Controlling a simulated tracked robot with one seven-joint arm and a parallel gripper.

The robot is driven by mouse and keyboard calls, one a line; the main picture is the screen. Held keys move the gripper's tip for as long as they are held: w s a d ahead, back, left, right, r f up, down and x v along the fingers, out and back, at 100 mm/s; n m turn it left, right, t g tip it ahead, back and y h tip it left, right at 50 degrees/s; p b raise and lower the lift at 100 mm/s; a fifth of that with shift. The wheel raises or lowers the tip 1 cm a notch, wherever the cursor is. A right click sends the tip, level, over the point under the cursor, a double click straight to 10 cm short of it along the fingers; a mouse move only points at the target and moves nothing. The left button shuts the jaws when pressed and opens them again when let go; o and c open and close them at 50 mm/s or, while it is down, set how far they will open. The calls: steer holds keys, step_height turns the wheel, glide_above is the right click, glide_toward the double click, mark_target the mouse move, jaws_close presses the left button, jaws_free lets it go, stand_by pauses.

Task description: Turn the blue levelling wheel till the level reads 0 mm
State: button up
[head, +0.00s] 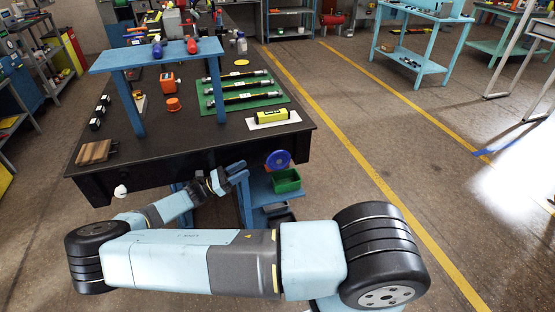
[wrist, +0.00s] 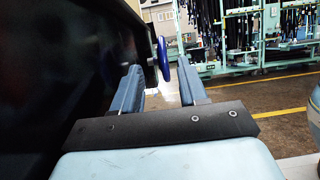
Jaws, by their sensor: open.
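The blue levelling wheel (head: 278,160) stands upright at the near right corner of the black bench (head: 190,168). In the wrist view the wheel (wrist: 164,58) shows nearly edge-on, between the two fingers and beyond their tips. My gripper (head: 243,170) is open and empty, just left of the wheel in the head view, with a small gap between. Its fingers (wrist: 160,70) also show in the wrist view. A yellow level (head: 272,116) lies on a white plate (head: 290,121) on the bench top near that corner. Its reading is too small to tell.
A green bin (head: 286,180) sits just below the wheel on a blue stand. The dark bench side fills the left of the wrist view. A blue raised shelf (head: 155,55), a green mat (head: 275,100) with hoses and an orange box (head: 168,82) are on the bench. Floor to the right is clear.

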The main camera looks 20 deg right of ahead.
mark_target(274, 170)
steer(key=d, duration=1.2)
steer(key=shift+s+d+r, duration=0.15)
steer(key=shift+d+r, duration=0.05)
steer(key=shift+x, duration=0.95)
steer(key=shift+c, duration=0.2)
jaws_close()
